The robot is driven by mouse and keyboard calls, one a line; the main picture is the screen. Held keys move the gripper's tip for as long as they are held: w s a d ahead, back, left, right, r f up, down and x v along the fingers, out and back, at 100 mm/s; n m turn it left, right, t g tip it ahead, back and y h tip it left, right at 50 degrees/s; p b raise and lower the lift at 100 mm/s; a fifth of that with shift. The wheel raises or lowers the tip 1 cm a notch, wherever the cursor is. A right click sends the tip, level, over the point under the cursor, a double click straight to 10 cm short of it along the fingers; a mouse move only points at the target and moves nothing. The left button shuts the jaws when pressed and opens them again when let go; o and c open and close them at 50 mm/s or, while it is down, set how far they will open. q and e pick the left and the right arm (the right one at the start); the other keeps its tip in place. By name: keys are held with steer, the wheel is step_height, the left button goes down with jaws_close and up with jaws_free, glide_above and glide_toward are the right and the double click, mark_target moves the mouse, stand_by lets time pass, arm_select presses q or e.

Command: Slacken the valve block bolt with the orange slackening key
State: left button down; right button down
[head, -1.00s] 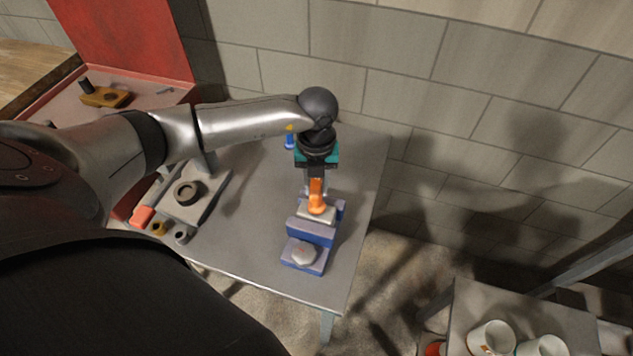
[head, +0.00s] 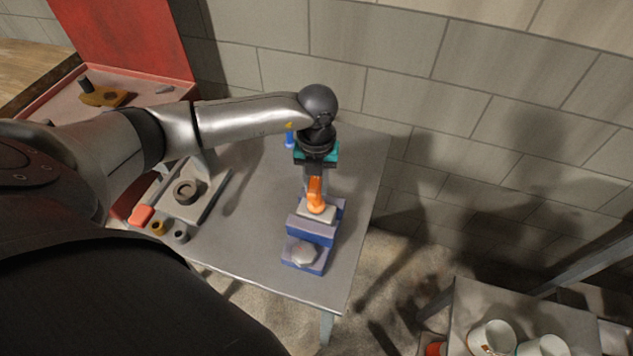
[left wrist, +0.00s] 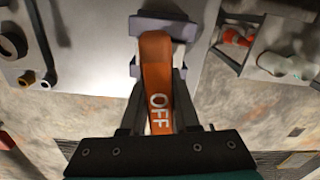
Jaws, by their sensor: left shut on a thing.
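The orange slackening key (head: 316,196) is held in my left gripper (head: 315,186). In the left wrist view the key (left wrist: 157,80) shows the word OFF, with the fingers (left wrist: 158,115) closed on both its sides. The key's far end is over the pale block in the blue vise-like holder (head: 312,231), which I take for the valve block (head: 317,215). The bolt is hidden under the key, so I cannot tell how they fit together. My right gripper is not in view.
The holder stands near the right edge of the grey table (head: 262,215). A grey fixture with a dark ring (head: 186,192), a red-orange block (head: 141,215) and small rings lie at left. A blue item (head: 290,140) is behind the arm. White mugs (head: 492,338) stand on a separate table.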

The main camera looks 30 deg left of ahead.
arm_select(q)
steer(key=n+p, duration=0.1)
steer(key=n, duration=0.1)
steer(key=n+p, duration=0.1)
steer(key=n, duration=0.1)
steer(key=shift+r+n, duration=0.2)
steer(key=shift+n, duration=0.2)
steer(key=n+p, duration=0.1)
steer(key=n, duration=0.2)
steer(key=shift+p, duration=0.4)
steer(key=n, duration=0.2)
steer(key=shift+w+f+n, duration=0.1)
steer(key=shift+n, duration=0.3)
steer(key=n, duration=0.4)
steer(key=m+b, duration=0.1)
steer(key=m, duration=0.2)
steer(key=shift+m, duration=0.3)
steer(key=m+b, duration=0.1)
steer(key=m, duration=0.3)
steer(key=shift+m, duration=0.3)
steer(key=m+b, duration=0.1)
steer(key=m, duration=0.3)
steer(key=shift+m+b, duration=0.3)
steer(key=shift+b, duration=0.1)
steer(key=m+b, duration=0.1)
steer(key=m, duration=0.3)
